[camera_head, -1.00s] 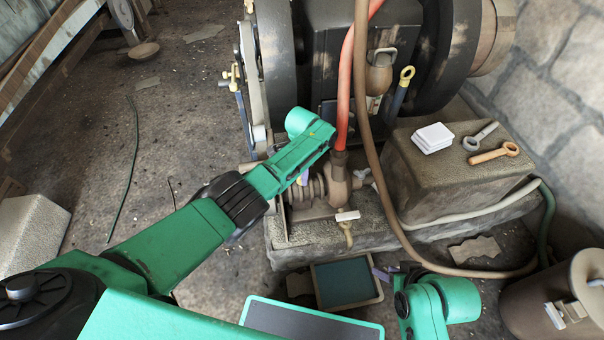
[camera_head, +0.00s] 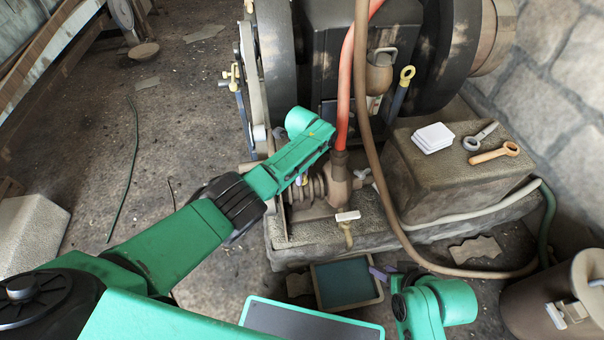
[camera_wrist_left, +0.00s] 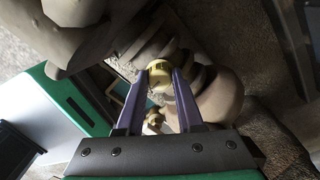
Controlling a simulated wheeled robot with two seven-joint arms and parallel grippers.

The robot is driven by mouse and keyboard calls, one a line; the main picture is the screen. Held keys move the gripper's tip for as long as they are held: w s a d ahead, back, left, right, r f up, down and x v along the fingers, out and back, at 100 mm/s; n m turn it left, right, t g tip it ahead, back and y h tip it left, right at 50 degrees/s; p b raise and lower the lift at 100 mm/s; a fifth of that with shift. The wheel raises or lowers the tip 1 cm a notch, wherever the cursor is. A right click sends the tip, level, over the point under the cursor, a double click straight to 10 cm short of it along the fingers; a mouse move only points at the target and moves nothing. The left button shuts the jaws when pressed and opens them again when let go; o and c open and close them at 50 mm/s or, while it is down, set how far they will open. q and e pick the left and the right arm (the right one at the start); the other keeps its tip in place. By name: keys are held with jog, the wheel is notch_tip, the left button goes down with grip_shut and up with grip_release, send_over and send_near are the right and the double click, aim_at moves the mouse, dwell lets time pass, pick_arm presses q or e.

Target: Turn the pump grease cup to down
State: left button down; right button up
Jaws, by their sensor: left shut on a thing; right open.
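The pump (camera_head: 338,188) stands at the front of the engine base, under the red hose. In the left wrist view, a small brass cup (camera_wrist_left: 159,67) with dark marks sits between the two purple fingertips of my left gripper (camera_wrist_left: 162,76), which is shut on it. The cup is beside the pump's ribbed, rounded body (camera_wrist_left: 218,98). Another small brass piece (camera_wrist_left: 153,122) shows between the fingers, closer to the palm. In the head view my left arm covers most of the cup. My right gripper (camera_head: 382,273) is low at the front, open and apart from the pump.
A red hose (camera_head: 347,90) and a brown hose (camera_head: 366,150) hang by the pump. A brass tap with a pale handle (camera_head: 347,215) juts forward. Floor at left is mostly clear.

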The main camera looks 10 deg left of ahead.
pick_arm(q)
jog(key=shift+m, duration=0.6)
pick_arm(e)
jog(key=shift+a, duration=0.1)
pick_arm(q)
jog(key=c, duration=0.5)
grip_release()
jog(key=shift+c, duration=0.2)
notch_tip(320, 180, up, 4)
jog(key=shift+f+p, duration=0.2)
jog(key=shift+p, duration=1)
notch_tip(320, 180, up, 3)
jog(key=shift+r+p, duration=0.1)
jog(key=shift+p, duration=0.9)
pick_arm(e)
jog(key=s+d+r+g+h, duration=0.2)
jog(key=s+d+r+g, duration=0.15)
jog(key=d, duration=0.25)
pick_arm(q)
notch_tip(320, 180, up, 8)
jog(key=p, duration=0.2)
jog(key=shift+p, duration=0.4)
pick_arm(e)
notch_tip(320, 180, down, 10)
jog(key=d+m, duration=0.1)
jog(key=shift+s+f+h, duration=0.25)
jog(key=shift+s+h, duration=0.05)
jog(key=shift+s, duration=0.05)
